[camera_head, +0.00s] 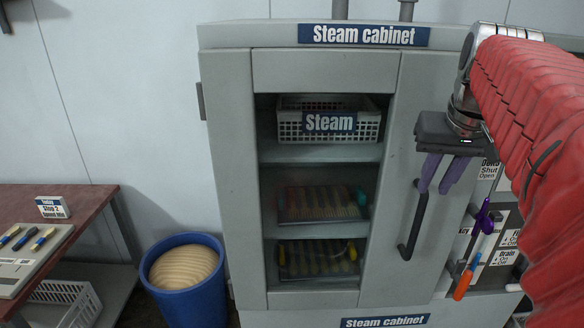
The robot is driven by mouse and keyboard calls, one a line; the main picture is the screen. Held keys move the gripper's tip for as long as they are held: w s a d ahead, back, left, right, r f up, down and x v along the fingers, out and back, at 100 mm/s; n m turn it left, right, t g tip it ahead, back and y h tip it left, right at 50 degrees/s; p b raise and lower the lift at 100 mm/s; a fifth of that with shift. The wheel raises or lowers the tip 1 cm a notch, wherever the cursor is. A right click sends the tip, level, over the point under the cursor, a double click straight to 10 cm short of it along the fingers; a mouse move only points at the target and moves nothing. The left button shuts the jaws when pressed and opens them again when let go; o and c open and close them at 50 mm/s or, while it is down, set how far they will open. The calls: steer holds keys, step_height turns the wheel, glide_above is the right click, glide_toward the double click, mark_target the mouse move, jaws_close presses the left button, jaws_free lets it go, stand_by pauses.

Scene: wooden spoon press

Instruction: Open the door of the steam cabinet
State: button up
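The steam cabinet (230,180) is a tall grey unit in the middle of the picture. Its door (382,150) has a tall window and looks shut, flush with the front. A dark vertical handle (413,228) is on the door's right side; its upper end is partly hidden by my gripper. My gripper (433,188) points down at the top of the handle, its two purple fingers apart with a gap between them. The left finger overlaps the handle's upper end in the picture. I cannot tell whether they touch.
Through the window show a basket labelled Steam (330,103) and racks of tools (320,203). A blue bin (185,290) stands left of the cabinet, beside a brown table (85,205). Orange and purple tools (468,270) hang at a panel right of the door.

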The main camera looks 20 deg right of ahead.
mark_target(417, 217)
steer(key=x, duration=1.3)
steer(key=shift+w+f, duration=0.1)
steer(key=shift+f, duration=0.2)
steer(key=shift+c, duration=0.2)
jaws_close()
